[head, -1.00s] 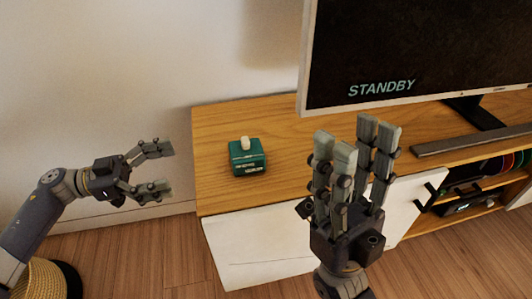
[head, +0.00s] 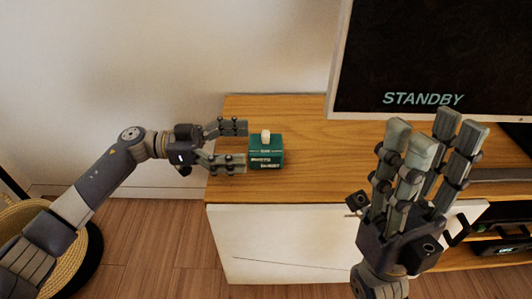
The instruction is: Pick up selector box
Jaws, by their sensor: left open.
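The selector box (head: 266,152) is a small green box with a cream knob on top and pale lettering on its front. It sits upright on the left part of the wooden cabinet top (head: 318,170). My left gripper (head: 240,146) is open just left of the box, its fingers pointing right, with the fingertips close to its left side. I cannot tell whether they touch it. My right gripper (head: 430,150) is in the front right with its fingers pointing up, spread and apparently empty, well away from the box.
A television (head: 440,60) showing "STANDBY" stands at the back right of the cabinet. A soundbar (head: 500,174) lies in front of it. A woven basket (head: 70,255) stands on the floor at lower left. The cabinet top right of the box is clear.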

